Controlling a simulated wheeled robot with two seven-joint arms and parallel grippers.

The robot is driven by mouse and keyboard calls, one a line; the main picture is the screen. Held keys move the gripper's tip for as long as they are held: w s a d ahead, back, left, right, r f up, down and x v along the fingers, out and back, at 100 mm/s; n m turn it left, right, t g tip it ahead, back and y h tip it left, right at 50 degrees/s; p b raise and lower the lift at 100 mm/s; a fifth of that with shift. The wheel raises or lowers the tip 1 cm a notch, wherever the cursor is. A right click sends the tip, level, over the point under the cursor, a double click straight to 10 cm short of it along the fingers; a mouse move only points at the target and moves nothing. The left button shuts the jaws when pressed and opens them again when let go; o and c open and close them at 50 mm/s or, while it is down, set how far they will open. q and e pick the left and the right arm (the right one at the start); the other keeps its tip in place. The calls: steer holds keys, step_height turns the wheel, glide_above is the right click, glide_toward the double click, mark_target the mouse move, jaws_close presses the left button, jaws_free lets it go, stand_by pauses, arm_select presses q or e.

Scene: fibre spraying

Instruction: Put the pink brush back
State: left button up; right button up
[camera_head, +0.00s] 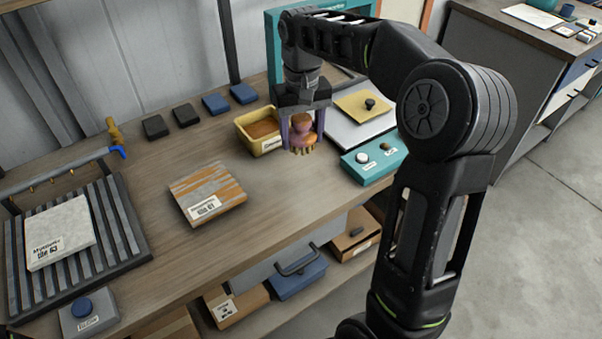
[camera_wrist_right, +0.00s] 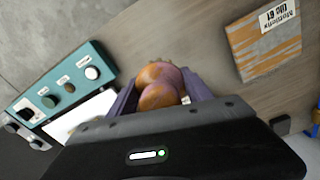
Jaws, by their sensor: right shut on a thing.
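The brush (camera_head: 302,131) has a rounded handle, pinkish with orange smears, and tan bristles pointing down. My right gripper (camera_head: 301,138) is shut on its handle, with a purple finger on either side. In the head view the brush is just right of a yellow tub (camera_head: 243,139) with orange-brown contents. I cannot tell whether the bristles touch the table. My left gripper is not in view.
An orange-streaked tile (camera_head: 207,190) lies on the workbench (camera_head: 150,210). A teal control box (camera_head: 372,163) and a device with a yellow plate (camera_head: 362,105) stand right of the brush. A slatted rack (camera_head: 112,225) with a pale tile (camera_head: 60,232) is at left. Blue and black blocks line the back.

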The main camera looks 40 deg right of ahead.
glide_above(302, 177)
steer(key=shift+f, duration=3.1)
steer(key=shift+f, duration=1.9)
steer(key=shift+f, duration=0.1)
steer(key=o, duration=1.2)
step_height(302, 177, up, 12)
steer(key=shift+r, duration=0.15)
